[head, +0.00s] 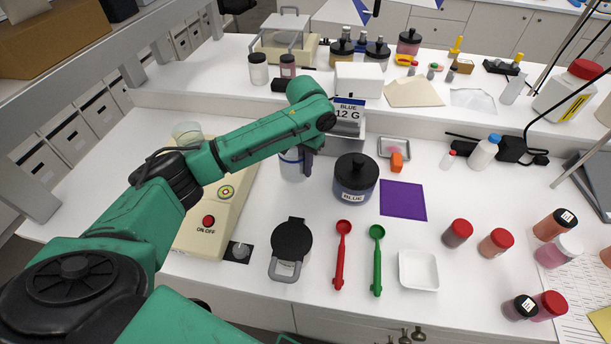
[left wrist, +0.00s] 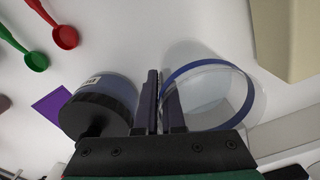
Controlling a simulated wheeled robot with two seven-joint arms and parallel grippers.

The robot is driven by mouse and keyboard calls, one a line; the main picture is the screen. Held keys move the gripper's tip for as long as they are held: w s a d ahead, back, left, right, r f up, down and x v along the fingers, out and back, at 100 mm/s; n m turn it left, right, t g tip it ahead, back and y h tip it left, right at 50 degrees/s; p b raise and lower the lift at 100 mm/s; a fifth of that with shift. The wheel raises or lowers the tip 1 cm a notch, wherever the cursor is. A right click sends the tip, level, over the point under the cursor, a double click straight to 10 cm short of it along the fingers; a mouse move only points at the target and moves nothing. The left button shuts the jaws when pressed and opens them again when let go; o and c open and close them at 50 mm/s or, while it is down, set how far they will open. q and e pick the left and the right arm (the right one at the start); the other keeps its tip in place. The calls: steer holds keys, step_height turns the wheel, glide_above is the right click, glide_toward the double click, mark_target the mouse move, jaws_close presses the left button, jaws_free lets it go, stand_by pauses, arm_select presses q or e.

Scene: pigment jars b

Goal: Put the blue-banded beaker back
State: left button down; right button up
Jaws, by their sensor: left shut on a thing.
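The blue-banded beaker (head: 291,167) is clear glass with a blue band at its rim. In the head view it is partly hidden behind my left gripper (head: 307,162), left of the dark BLUE jar (head: 354,180). In the left wrist view the open mouth of the beaker (left wrist: 212,98) lies just right of my fingers (left wrist: 158,100). The fingers are close together and shut on the beaker's near wall. The BLUE jar (left wrist: 100,102) stands on the other side of the fingers. I cannot tell whether the beaker touches the table. My right gripper is not in view.
A cream ON/OFF device (head: 212,215) with a glass vessel (head: 187,133) on it stands left. A black-lidded item (head: 289,247), red spoon (head: 341,255), green spoon (head: 377,260) and white dish (head: 418,270) lie in front. A purple sheet (head: 403,200) lies right of the jar.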

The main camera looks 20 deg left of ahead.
arm_select(q)
step_height(320, 180, down, 5)
steer(key=shift+w+r+p, duration=0.15)
steer(key=shift+p, duration=0.15)
steer(key=c, duration=1.5)
jaws_free()
steer(key=o, duration=0.5)
step_height(320, 180, up, 11)
steer(key=shift+d+r+b, duration=0.1)
steer(key=shift+b, duration=0.9)
steer(key=shift+r, duration=0.5)
steer(key=shift+f, duration=0.1)
